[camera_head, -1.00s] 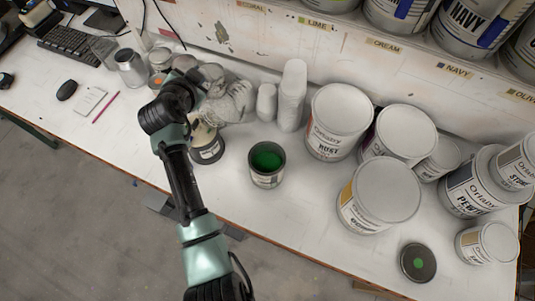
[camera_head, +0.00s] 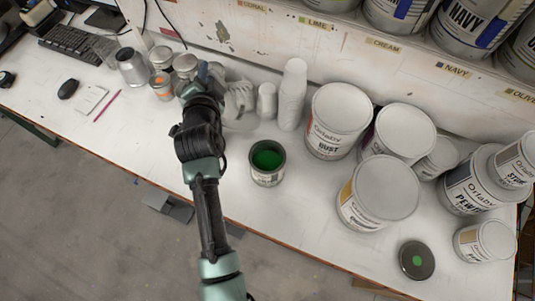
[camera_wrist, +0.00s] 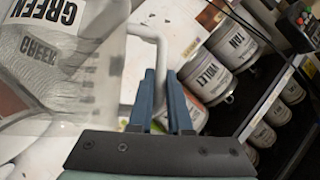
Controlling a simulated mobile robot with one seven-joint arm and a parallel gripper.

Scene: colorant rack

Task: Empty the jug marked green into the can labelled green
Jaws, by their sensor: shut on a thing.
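In the wrist view, a see-through jug (camera_wrist: 85,85) printed GREEN fills the left side, with its pale handle (camera_wrist: 150,38) between my blue fingers. My gripper (camera_wrist: 165,105) is shut on this handle. The jug appears tilted in this view; how much liquid it holds I cannot tell.
A lid with a green dot (camera_head: 417,261) lies at front right. Large white paint cans (camera_head: 377,195) crowd the right side. An orange-marked jar (camera_head: 161,86) stands left of my arm.

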